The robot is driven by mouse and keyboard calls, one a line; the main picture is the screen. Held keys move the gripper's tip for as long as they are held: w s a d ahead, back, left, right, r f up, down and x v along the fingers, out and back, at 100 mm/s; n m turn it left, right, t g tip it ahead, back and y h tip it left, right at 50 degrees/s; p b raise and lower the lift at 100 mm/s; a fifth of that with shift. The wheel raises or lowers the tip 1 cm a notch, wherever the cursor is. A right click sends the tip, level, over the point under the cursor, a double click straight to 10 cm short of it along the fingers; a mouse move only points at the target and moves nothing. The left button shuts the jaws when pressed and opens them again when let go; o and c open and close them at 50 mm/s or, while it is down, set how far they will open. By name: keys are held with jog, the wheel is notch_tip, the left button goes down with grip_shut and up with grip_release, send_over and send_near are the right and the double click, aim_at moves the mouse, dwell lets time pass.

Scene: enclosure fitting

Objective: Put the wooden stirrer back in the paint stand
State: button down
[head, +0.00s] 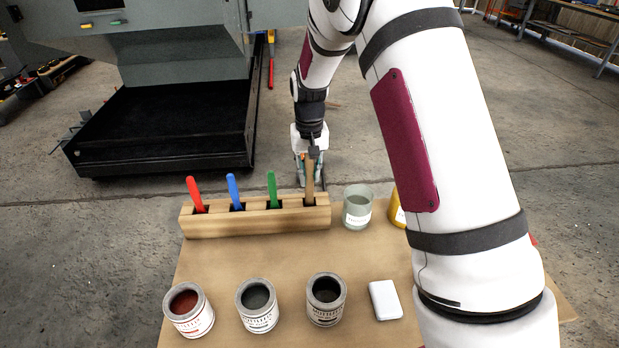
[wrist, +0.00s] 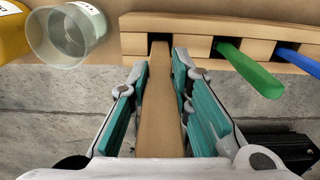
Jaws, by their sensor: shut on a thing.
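The wooden stirrer (head: 310,183) is a flat, plain tan stick. It stands about upright at the right-end slot of the paint stand (head: 250,222), a long light-wood block. My gripper (head: 308,174) is behind the stand and shut on the stirrer. In the wrist view the stirrer (wrist: 163,105) runs between the teal-padded fingers of my gripper (wrist: 156,78) toward the end slot of the stand (wrist: 200,22). Its lower end appears to be in that slot; how deep is hidden. Red (head: 195,193), blue (head: 235,191) and green (head: 272,187) sticks stand in the other slots.
A clear glass cup (head: 357,208) stands just right of the stand, with a yellow container (head: 397,210) beyond it, partly hidden by my arm. Paint cans (head: 189,308), (head: 257,304), (head: 326,299) and a white block (head: 385,300) line the table's (head: 230,262) front.

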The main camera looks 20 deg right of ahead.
jog(key=shift+f, duration=0.8)
jog(key=c, duration=1.5)
grip_release()
jog(key=shift+f, duration=0.15)
jog(key=shift+o, duration=0.2)
